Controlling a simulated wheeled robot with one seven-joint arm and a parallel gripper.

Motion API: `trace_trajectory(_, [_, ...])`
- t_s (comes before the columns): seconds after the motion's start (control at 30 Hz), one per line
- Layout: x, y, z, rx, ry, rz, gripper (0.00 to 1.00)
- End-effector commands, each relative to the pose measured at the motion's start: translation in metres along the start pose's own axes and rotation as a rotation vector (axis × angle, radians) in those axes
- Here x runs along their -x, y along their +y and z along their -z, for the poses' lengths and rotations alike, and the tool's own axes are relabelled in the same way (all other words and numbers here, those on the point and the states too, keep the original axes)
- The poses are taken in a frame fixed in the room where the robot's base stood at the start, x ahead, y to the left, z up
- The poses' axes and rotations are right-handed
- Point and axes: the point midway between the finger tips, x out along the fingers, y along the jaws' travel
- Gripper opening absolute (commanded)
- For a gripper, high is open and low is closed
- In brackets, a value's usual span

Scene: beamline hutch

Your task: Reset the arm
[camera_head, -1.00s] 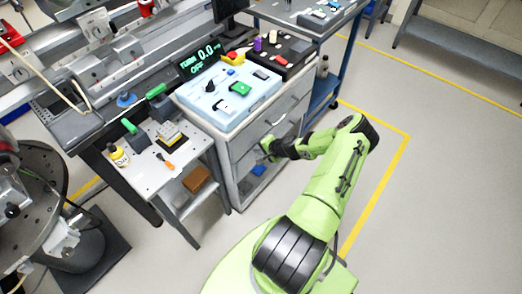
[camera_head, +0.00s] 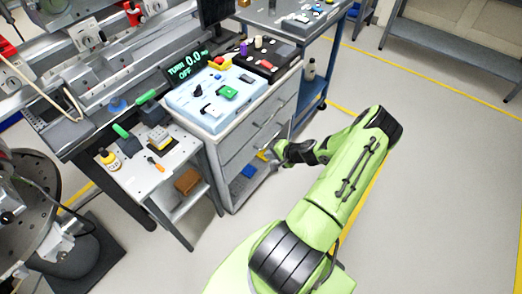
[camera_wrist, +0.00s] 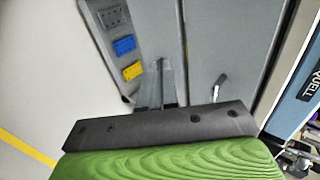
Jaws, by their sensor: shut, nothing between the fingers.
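My green arm reaches out over the floor, bent at the elbow. My dark gripper (camera_head: 276,151) is at its end, near the front of the grey drawer cabinet (camera_head: 238,150). It is shut and holds nothing. In the wrist view the fingers (camera_wrist: 160,75) show as a narrow grey shape beyond a black bar, over the cabinet front. I cannot tell from the pictures how wide the gap to the cabinet is.
A light blue control box (camera_head: 212,100) stands on top. A small side table (camera_head: 150,178) is at left. A blue cart (camera_head: 322,85) stands behind. The floor at right is clear.

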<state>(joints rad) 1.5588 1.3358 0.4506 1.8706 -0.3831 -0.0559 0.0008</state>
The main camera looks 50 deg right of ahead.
Motion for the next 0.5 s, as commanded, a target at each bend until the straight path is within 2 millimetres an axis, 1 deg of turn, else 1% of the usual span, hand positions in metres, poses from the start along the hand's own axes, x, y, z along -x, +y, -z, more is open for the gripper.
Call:
trace_trajectory(0.07, [0.003, 0.0, 0.0, 0.0, 0.0, -0.001, 0.0])
trace_trajectory(0.33, [0.003, -0.001, -0.001, 0.007, -0.003, -0.003, 0.0])
trace_trajectory(0.37, [0.004, -0.005, -0.002, 0.022, -0.01, -0.008, 0.0])
trace_trajectory(0.43, [0.011, -0.025, -0.009, 0.099, -0.044, -0.038, 0.0])
trace_trajectory(0.47, [0.016, -0.038, -0.014, 0.15, -0.067, -0.061, 0.0])
trace_trajectory(0.5, [0.024, -0.059, -0.024, 0.231, -0.102, -0.097, 0.0])
